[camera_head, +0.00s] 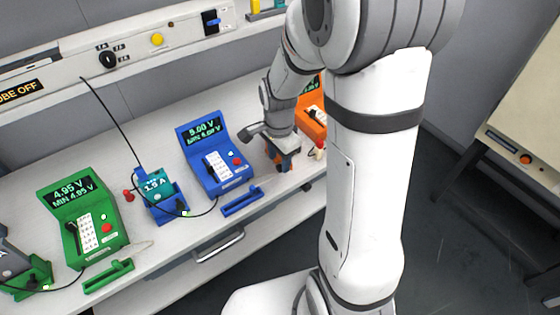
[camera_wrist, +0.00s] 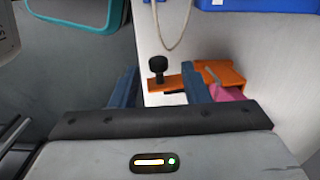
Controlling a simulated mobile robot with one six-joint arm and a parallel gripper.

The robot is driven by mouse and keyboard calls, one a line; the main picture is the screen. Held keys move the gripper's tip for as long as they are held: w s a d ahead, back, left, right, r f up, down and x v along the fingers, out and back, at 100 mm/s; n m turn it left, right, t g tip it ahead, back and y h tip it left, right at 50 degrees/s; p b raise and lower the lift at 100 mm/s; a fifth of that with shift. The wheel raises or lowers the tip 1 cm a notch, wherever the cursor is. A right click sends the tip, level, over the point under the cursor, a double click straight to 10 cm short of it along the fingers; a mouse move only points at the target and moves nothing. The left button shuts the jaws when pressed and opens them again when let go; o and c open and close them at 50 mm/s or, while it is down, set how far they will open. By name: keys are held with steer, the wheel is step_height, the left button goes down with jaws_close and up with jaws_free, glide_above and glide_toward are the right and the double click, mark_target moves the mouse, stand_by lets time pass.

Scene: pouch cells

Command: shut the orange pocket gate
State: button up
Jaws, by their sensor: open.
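The orange pocket (camera_wrist: 222,72) shows in the wrist view at right of centre, with something magenta (camera_wrist: 230,93) partly inside it. An orange bar (camera_wrist: 185,82) with an upright black knob (camera_wrist: 158,66) extends to the left of the pocket; it looks like the gate. My gripper (camera_wrist: 161,82) is open, its two dark blue fingers on either side of the knob, apart from it as far as I can see. The right finger hides part of the bar and pocket. In the head view my gripper (camera_head: 284,160) is low over the bench's right part, hiding most of the pocket.
An orange meter (camera_head: 312,122) stands behind my arm, partly hidden. A blue meter (camera_head: 217,160) with a blue pocket gate (camera_head: 241,201) is to the left. A teal unit (camera_head: 157,188) and a green meter (camera_head: 85,220) stand further left. The bench's front edge is close.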

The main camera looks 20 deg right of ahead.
steer(key=shift+f, duration=1.25)
steer(key=shift+s, duration=0.1)
jaws_close()
